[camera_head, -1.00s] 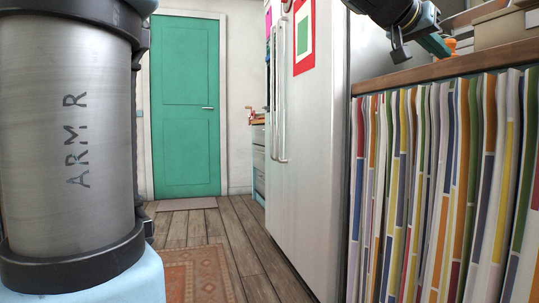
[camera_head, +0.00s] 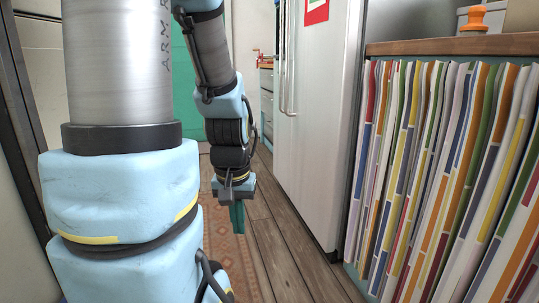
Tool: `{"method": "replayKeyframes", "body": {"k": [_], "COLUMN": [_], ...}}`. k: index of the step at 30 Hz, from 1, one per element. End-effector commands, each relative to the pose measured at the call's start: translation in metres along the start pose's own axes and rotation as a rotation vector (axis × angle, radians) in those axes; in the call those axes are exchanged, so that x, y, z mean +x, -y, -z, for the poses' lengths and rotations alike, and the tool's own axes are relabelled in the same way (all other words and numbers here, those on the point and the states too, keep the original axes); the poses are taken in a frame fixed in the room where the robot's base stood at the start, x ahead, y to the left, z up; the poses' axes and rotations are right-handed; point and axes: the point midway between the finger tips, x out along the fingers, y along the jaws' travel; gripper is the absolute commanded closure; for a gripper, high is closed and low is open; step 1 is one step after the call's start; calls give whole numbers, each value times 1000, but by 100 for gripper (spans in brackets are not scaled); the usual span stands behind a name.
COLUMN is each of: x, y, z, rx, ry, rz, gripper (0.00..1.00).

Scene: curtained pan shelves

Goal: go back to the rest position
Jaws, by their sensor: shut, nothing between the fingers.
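My gripper (camera_head: 237,216) hangs at the end of my arm, left of the middle of the head view. It points down over the wooden floor and the patterned rug. Its teal fingers are together with nothing between them. It is well apart from the curtained shelf and the fridge. My large arm link fills the left of the view and hides much of the green door (camera_head: 186,85).
The striped curtain (camera_head: 440,170) hangs under a wooden counter (camera_head: 450,45) on the right. An orange object (camera_head: 473,17) sits on the counter. The white fridge (camera_head: 315,120) stands behind. Wooden floor (camera_head: 285,245) is clear between rug (camera_head: 222,240) and curtain.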

Motion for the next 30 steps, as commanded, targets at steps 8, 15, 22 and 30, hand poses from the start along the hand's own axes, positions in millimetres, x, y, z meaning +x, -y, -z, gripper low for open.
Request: {"method": "replayKeyframes", "body": {"k": [8,15,22,30], "x": [-82,-154,-222,-301], "y": [0,-1,-1,-2], "z": [12,22,32,42], "rx": [0,1,1,2], "ry": [0,-1,-2,-2], "rz": [0,-1,-1,-1], "gripper": [100,100,100,100]}}
